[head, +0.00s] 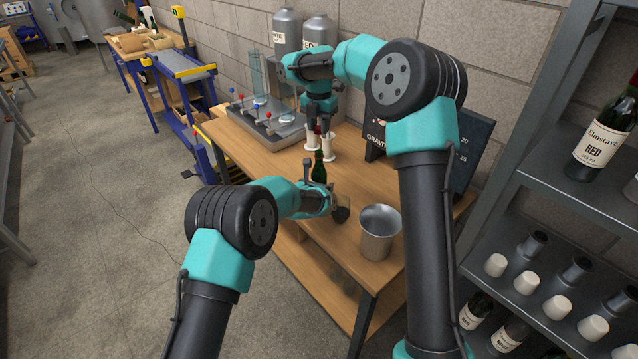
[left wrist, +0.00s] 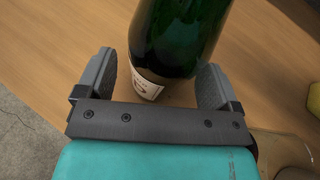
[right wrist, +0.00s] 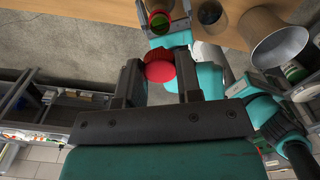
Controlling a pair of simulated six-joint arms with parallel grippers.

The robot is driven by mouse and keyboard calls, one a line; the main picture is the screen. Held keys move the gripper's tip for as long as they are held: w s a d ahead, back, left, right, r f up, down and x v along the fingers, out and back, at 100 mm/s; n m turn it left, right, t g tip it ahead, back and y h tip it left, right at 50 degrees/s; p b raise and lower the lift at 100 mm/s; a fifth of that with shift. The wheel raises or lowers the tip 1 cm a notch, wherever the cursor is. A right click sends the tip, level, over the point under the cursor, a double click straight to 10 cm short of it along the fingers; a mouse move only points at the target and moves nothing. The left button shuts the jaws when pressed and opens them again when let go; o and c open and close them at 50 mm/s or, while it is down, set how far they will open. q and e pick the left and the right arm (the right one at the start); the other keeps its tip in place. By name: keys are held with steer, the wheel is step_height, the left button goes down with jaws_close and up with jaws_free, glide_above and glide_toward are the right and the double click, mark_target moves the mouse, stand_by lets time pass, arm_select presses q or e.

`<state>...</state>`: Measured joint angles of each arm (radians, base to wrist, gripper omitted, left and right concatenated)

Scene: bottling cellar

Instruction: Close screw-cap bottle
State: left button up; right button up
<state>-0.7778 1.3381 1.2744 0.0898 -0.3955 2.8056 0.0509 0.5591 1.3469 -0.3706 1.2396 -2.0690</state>
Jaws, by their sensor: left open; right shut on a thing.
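The green bottle (head: 319,168) stands upright on the wooden bench in the head view. Its lower body and pale label (left wrist: 146,84) fill the gap of my left gripper (left wrist: 160,85), whose jaws are open around it. Whether either jaw touches the glass I cannot tell. My right gripper (right wrist: 155,80) is shut on a red cap (right wrist: 163,71), pointing down above the bottle. In the head view the cap shows as a small red spot (head: 318,130).
A metal bucket (head: 379,230) stands at the bench's front right, with a dark-bottomed jar (head: 341,213) beside my left gripper. Two white cylinders (head: 328,146) stand behind the bottle. A metal filling unit (head: 266,122) and a dark sign (head: 376,140) stand farther back.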

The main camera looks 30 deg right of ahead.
arm_select(q)
steer(key=shift+w+d+f, duration=0.25)
steer(key=shift+w+d, duration=0.15)
steer(key=shift+d, duration=0.1)
steer(key=c, duration=1.4)
steer(key=shift+o, duration=0.2)
arm_select(e)
steer(key=shift+f, duration=2.5)
